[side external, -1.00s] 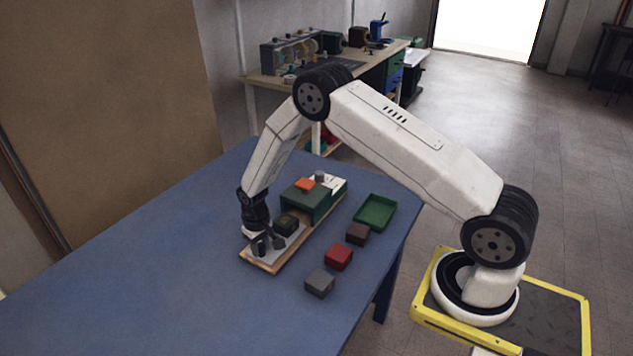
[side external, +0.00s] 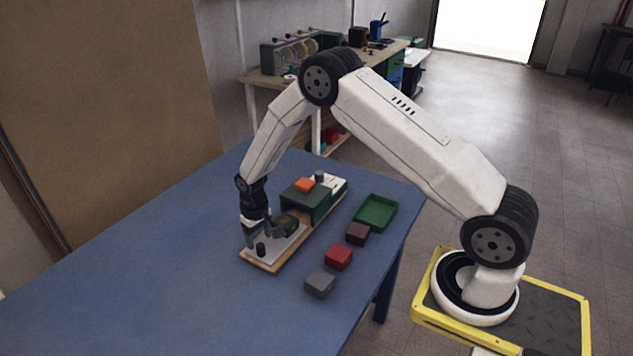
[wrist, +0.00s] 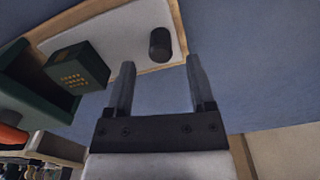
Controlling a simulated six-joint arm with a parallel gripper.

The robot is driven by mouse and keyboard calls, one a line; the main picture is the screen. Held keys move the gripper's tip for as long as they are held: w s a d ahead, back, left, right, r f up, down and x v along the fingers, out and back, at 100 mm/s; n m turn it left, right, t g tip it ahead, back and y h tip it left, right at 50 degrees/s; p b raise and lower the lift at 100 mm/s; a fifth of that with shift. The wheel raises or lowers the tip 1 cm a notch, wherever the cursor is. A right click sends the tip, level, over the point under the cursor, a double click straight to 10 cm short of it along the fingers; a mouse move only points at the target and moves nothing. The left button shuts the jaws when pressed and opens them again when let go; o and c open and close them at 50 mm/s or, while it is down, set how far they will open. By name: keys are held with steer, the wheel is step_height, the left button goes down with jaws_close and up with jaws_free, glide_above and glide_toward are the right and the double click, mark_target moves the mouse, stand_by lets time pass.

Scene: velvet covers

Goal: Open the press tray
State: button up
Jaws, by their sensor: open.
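The press is a dark green housing (side external: 305,200) with an orange top piece (side external: 304,185), on a wooden base (side external: 262,265). Its pale tray (side external: 285,247) extends out of the housing toward the near left end and carries a dark knob (side external: 261,249) at its outer end. The tray (wrist: 120,38) and knob (wrist: 160,44) also show in the wrist view. A dark green block with gold marks (wrist: 78,68) sits on the tray, by the housing's mouth. My gripper (side external: 256,240) is open and empty above the tray's outer end, with its fingers (wrist: 160,80) apart from the knob.
A grey block (side external: 320,283), a red block (side external: 338,257) and a brown block (side external: 357,234) lie right of the press. A green shallow bin (side external: 375,212) stands behind them. The blue table (side external: 130,270) is clear at the left.

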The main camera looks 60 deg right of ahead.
steer(key=shift+r, duration=2.15)
steer(key=shift+s+a+r, duration=0.2)
steer(key=shift+s+r, duration=0.15)
steer(key=shift+r, duration=0.25)
steer(key=s+a+r+n+t, duration=0.1)
steer(key=s+a+r, duration=0.1)
steer(key=s+r, duration=0.4)
steer(key=s+a+r+n+t, duration=0.1)
steer(key=s+r, duration=0.5)
steer(key=s, duration=0.8)
steer(key=shift+s+a+t, duration=0.15)
steer(key=shift+a+t, duration=0.15)
steer(key=shift+a, duration=0.2)
